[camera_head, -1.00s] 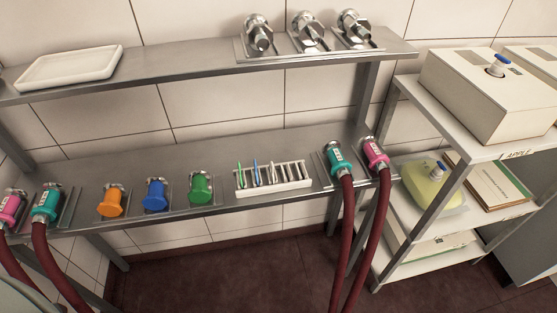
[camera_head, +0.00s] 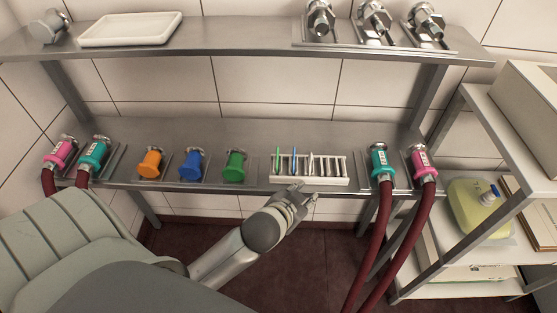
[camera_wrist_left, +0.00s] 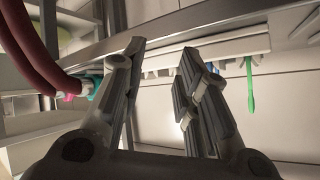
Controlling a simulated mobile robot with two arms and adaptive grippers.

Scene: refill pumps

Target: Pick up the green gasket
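The green gasket (camera_head: 277,159) is a thin upright green piece at the left end of a white slotted rack (camera_head: 310,181) on the lower shelf. It also shows in the left wrist view as a green strip (camera_wrist_left: 250,90), right of my fingers. My left gripper (camera_head: 307,191) is just in front of the rack's front edge, below and to the right of the green gasket. In the left wrist view the fingers of this gripper (camera_wrist_left: 164,62) are apart with nothing between them. My right gripper is in neither current view.
A blue gasket (camera_head: 294,160) and a pale one (camera_head: 311,164) stand in the same rack. Orange (camera_head: 151,163), blue (camera_head: 193,165) and green (camera_head: 235,166) fittings sit to its left. Teal (camera_head: 381,161) and pink (camera_head: 421,162) hose couplings with red hoses flank its right side.

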